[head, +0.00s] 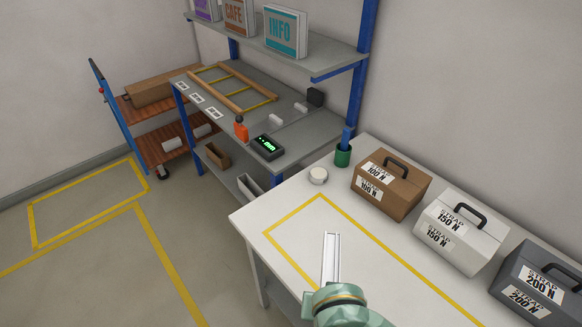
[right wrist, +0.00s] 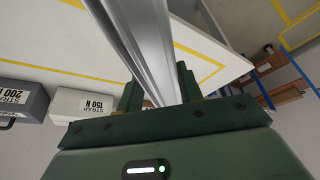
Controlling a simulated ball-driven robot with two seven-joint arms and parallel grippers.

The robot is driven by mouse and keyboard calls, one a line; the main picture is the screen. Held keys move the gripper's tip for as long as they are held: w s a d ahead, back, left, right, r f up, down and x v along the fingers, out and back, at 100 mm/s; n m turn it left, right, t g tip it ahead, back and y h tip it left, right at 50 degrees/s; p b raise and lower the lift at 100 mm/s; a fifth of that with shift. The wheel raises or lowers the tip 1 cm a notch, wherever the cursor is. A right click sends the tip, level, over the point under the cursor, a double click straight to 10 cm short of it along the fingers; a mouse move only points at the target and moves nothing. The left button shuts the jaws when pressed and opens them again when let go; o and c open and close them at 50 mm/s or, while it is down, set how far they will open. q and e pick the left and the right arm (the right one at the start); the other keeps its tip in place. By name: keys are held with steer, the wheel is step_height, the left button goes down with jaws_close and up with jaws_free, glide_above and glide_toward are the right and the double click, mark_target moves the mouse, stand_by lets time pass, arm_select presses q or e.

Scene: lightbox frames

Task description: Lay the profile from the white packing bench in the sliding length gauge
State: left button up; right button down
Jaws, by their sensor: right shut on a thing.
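The profile (head: 331,258) is a pale grooved metal bar over the white packing bench (head: 262,212). My right gripper (head: 335,290) is shut on it, and the bar points away from me. In the right wrist view the profile (right wrist: 148,45) runs between the two dark green fingers (right wrist: 160,92). I cannot tell how high it is above the bench. On the grey bench, a black unit with a green display (head: 268,147), light blocks (head: 275,119) and a dark block (head: 315,96) appear to form the sliding length gauge. My left gripper is not in view.
Brown (head: 390,185), white (head: 459,231) and grey (head: 540,285) strap cases line the back of the white bench. A white roll (head: 318,176) and green cup (head: 343,155) stand near its far corner.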

steer(key=w+d+r+n+b, duration=0.1)
steer(key=w+d+r+b, duration=0.7)
steer(key=w+d+b, duration=0.4)
steer(key=shift+w+d+n+y, duration=0.3)
steer(key=shift+w+d, duration=0.05)
steer(key=shift+w, duration=0.55)
steer(key=shift+r, duration=0.1)
